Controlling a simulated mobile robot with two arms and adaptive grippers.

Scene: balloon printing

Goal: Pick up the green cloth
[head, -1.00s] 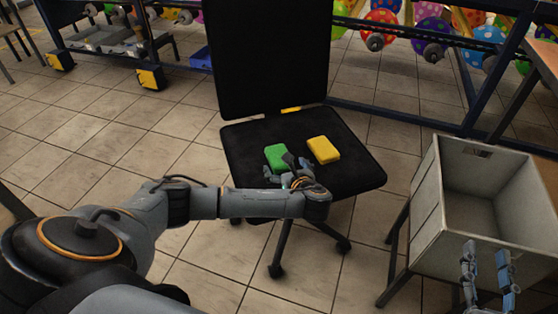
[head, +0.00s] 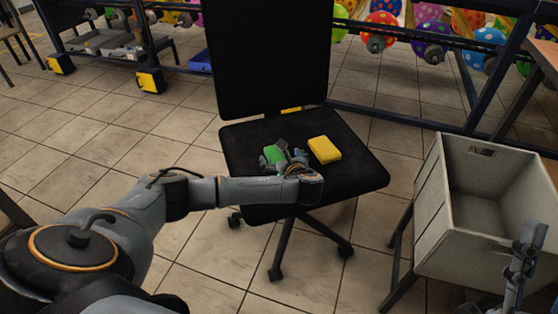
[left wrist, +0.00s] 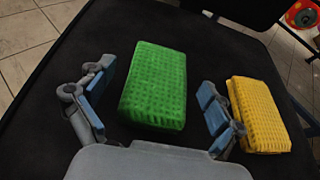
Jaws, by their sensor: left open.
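The green cloth (head: 272,154) is a thick folded block lying on the black seat of the office chair. In the left wrist view the green cloth (left wrist: 155,86) lies ahead of and between the open fingers of my left gripper (left wrist: 155,108). In the head view my left gripper (head: 285,158) is over the seat at the cloth and hides part of it. The fingers are apart and do not visibly grip the cloth. My right gripper (head: 525,255) shows at the lower right, in front of the grey bin; its jaws are not clear.
A yellow cloth (head: 324,150) lies on the seat (head: 350,180) just right of the green one, close to my left gripper's right finger in the wrist view. The chair backrest (head: 268,60) rises behind. A grey bin (head: 430,200) stands to the right.

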